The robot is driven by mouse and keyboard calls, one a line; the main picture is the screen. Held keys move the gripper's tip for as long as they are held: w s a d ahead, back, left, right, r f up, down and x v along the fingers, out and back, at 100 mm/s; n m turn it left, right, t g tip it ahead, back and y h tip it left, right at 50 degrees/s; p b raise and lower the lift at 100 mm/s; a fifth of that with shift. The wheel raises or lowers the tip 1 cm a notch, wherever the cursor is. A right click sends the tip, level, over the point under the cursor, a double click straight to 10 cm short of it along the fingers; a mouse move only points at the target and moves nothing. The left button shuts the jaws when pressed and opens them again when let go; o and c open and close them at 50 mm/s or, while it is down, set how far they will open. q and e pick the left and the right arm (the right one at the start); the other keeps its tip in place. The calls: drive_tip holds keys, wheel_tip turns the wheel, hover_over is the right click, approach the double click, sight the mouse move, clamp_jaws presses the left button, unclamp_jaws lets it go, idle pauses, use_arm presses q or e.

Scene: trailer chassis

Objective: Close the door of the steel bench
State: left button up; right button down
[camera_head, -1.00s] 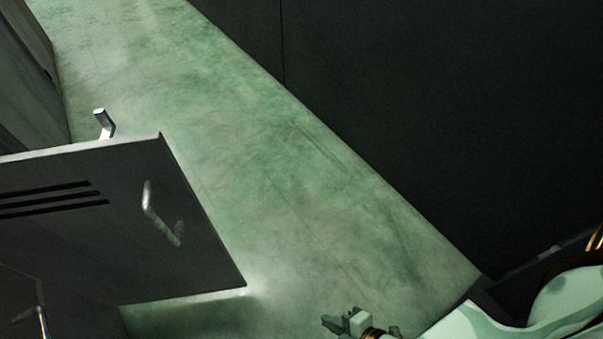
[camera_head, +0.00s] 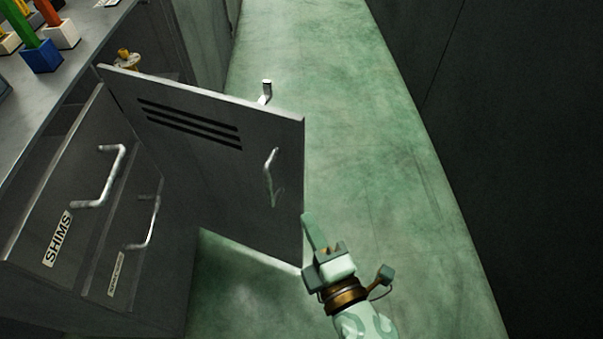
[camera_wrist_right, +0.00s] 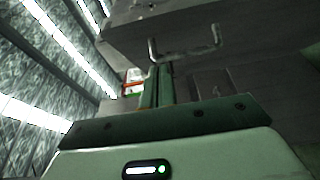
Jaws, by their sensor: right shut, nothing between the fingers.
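The steel bench's door (camera_head: 210,150) stands swung out over the floor in the head view, with slots near its top and a bar handle (camera_head: 271,177) on the face I see. My right gripper (camera_head: 309,225) is shut and empty, by the door's free edge at its lower right. I cannot tell whether it touches the door. In the right wrist view a bar handle (camera_wrist_right: 186,45) on a grey panel shows beyond the shut fingers (camera_wrist_right: 156,90). My left gripper is not in view.
The steel bench top (camera_head: 75,85) at the upper left carries coloured blocks (camera_head: 41,55). Below it are drawers with handles, one labelled SHIMS (camera_head: 58,238). A green floor (camera_head: 370,170) runs clear between the bench and a dark wall (camera_head: 510,130) on the right.

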drive_tip(key=p, duration=0.1)
approach(295, 161)
drive_tip(key=w+a, duration=0.1)
drive_tip(key=a, duration=0.3)
drive_tip(key=w, duration=0.1)
drive_tip(key=w+d, duration=0.1)
drive_tip(key=w, duration=0.1)
drive_tip(key=shift+w+d+p, duration=0.25)
drive_tip(key=shift+w+p, duration=0.1)
drive_tip(key=shift+w+d, duration=0.2)
drive_tip(key=shift+w, duration=0.2)
drive_tip(key=shift+w, duration=0.1)
